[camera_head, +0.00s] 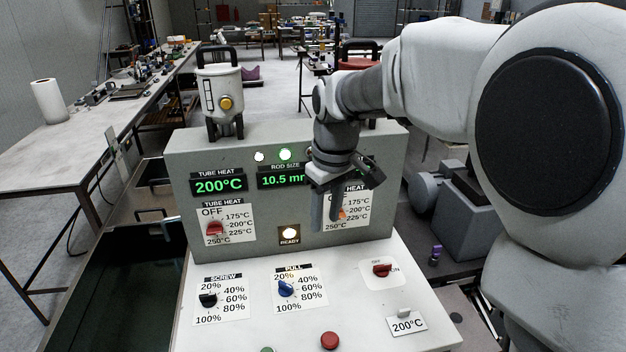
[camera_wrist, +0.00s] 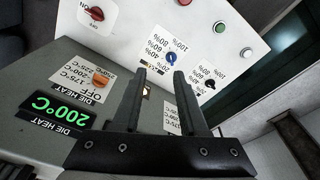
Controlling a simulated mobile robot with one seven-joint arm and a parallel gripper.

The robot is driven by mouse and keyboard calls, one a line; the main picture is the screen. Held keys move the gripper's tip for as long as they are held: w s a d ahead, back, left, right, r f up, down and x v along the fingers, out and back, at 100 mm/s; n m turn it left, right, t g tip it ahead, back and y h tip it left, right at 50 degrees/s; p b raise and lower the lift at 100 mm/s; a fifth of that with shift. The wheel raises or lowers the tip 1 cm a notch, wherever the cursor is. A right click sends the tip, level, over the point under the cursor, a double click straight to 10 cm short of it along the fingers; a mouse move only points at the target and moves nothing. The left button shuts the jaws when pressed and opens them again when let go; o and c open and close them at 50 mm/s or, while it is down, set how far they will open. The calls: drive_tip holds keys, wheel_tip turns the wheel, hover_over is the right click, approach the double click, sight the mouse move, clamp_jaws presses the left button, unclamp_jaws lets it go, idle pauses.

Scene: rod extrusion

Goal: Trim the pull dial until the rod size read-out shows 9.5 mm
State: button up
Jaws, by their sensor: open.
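The pull dial (camera_head: 286,288) is a blue knob on the white sloping desk, on a plate marked 20% to 100%. Its pointer appears to point up and left, towards the 20% side; the exact setting is unclear. It also shows in the wrist view (camera_wrist: 171,57), beyond the fingertips. The rod size read-out (camera_head: 281,180) shows 10.5 mm in green, its right end partly covered by my arm. My gripper (camera_head: 330,208) is open and empty in front of the upright panel, above and to the right of the dial. Its two fingers (camera_wrist: 160,73) show apart in the wrist view, not touching the dial.
The black screw dial (camera_head: 208,299) sits left of the pull dial, the red on/off switch (camera_head: 382,270) to its right. A red button (camera_head: 330,341) is nearer the front. The ready lamp (camera_head: 289,234) is lit. The orange die heat knob (camera_wrist: 100,78) is near my gripper.

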sight(289, 286)
drive_tip(key=w+a+f+n+g, duration=0.1)
drive_tip(key=w+a+f+n, duration=0.3)
drive_tip(key=a+f, duration=0.45)
drive_tip(key=shift+m+h, duration=0.3)
drive_tip(key=shift+h, duration=0.1)
drive_tip(key=f, duration=1.1)
drive_tip(key=f+p, duration=0.1)
drive_tip(key=f, duration=0.4)
drive_tip(key=shift+w+f, duration=0.25)
drive_tip(key=shift+f, duration=0.1)
clamp_jaws()
